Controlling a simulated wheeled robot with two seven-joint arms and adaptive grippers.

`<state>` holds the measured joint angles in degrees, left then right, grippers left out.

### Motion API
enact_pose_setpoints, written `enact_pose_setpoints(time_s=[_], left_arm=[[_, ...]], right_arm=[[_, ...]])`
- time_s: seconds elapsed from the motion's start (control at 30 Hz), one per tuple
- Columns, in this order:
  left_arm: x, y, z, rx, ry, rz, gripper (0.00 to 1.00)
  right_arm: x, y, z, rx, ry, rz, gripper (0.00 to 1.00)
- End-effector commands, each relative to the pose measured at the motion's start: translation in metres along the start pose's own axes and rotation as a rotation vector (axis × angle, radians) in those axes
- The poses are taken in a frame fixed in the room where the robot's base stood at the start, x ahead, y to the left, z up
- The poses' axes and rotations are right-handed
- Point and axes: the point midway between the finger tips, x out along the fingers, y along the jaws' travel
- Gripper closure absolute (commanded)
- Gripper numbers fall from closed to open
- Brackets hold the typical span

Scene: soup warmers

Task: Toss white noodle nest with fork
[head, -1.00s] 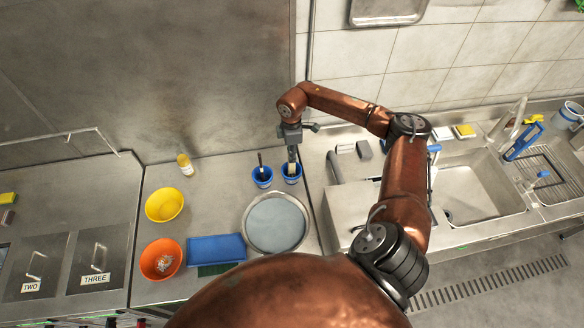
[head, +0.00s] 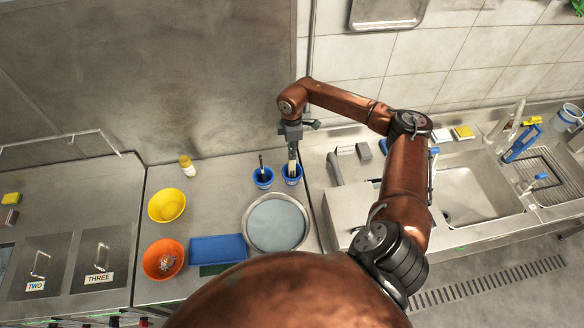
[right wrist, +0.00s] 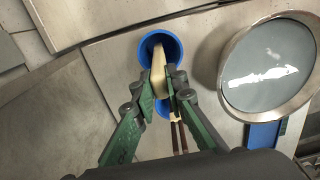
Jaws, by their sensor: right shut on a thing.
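The white noodle nest (head: 167,263) lies in an orange bowl (head: 151,255) at the lower left of the head view. My right gripper (head: 292,160) points down over the right one of two blue cups (head: 292,177). In the right wrist view my right gripper (right wrist: 163,82) is shut on a pale, flat utensil (right wrist: 160,60) that stands in a blue cup (right wrist: 148,47). Its lower end is hidden in the cup, so I cannot tell whether it is the fork. A dark-handled utensil (head: 261,160) stands in the left cup (head: 262,180). My left gripper is out of view.
A round metal pan (head: 247,222) with grey contents stands in front of the cups. A blue tray (head: 218,248), a yellow bowl (head: 166,205) and a small bottle (head: 187,166) are to the left. A sink (head: 473,195) lies to the right.

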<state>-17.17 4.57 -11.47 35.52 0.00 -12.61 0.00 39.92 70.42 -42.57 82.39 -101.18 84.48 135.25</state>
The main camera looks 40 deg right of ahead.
Motion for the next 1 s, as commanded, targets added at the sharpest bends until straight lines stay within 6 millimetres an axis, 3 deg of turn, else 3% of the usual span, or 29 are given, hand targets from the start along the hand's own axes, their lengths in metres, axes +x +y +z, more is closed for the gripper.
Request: enact_pose_setpoints(time_s=[0.7,1.0], left_arm=[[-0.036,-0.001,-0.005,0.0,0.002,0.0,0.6],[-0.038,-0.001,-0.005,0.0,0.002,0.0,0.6]], right_arm=[[-0.057,0.0,0.0,0.0,0.001,0.0,1.0],[-0.061,0.0,0.0,0.0,0.0,-0.001,1.0]])
